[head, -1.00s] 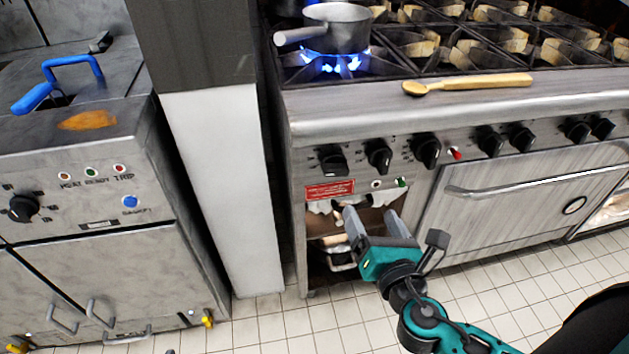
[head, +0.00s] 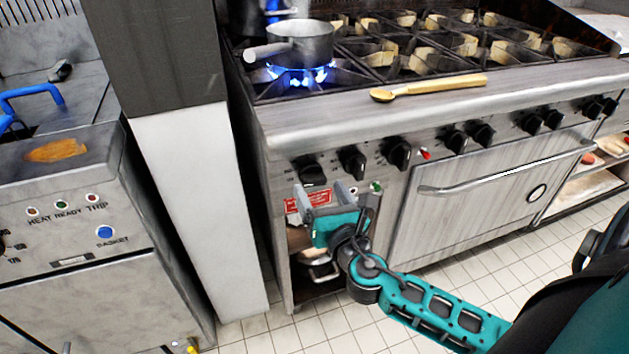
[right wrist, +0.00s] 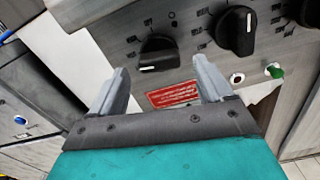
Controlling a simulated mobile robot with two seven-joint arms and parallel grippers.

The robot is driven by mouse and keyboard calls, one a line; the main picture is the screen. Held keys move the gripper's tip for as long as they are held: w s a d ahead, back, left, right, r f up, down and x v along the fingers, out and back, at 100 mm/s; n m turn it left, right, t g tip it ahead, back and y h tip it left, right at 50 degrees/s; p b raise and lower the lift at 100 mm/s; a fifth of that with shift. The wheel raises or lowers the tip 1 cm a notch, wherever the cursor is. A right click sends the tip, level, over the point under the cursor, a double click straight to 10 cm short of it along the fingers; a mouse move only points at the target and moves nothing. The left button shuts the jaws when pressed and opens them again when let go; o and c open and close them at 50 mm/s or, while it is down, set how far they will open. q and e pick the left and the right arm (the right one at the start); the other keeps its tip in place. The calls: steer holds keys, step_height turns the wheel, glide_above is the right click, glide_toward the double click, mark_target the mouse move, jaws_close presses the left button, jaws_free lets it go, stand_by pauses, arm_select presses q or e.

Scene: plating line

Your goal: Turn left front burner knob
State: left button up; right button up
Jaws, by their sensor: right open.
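The stove's leftmost black knob (head: 311,170) is on the front panel, below the lit left front burner (head: 297,76). In the right wrist view this knob (right wrist: 158,55) lies ahead of and between the fingers, with a white mark at its lower edge. My right gripper (head: 324,191) is open and empty, just below the knob and in front of the red label. In the right wrist view its fingertips (right wrist: 165,80) are spread to either side of the label, apart from the knob. My left gripper is out of view.
A steel pot (head: 300,44) stands over the blue flame. A wooden spoon (head: 430,87) lies on the stove's front ledge. More knobs (head: 397,152) run to the right, above the oven handle (head: 505,167). A fryer (head: 70,210) stands left, past a white panel (head: 195,200).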

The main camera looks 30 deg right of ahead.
mark_target(316, 185)
steer(key=shift+x, duration=2.05)
steer(key=c, duration=1)
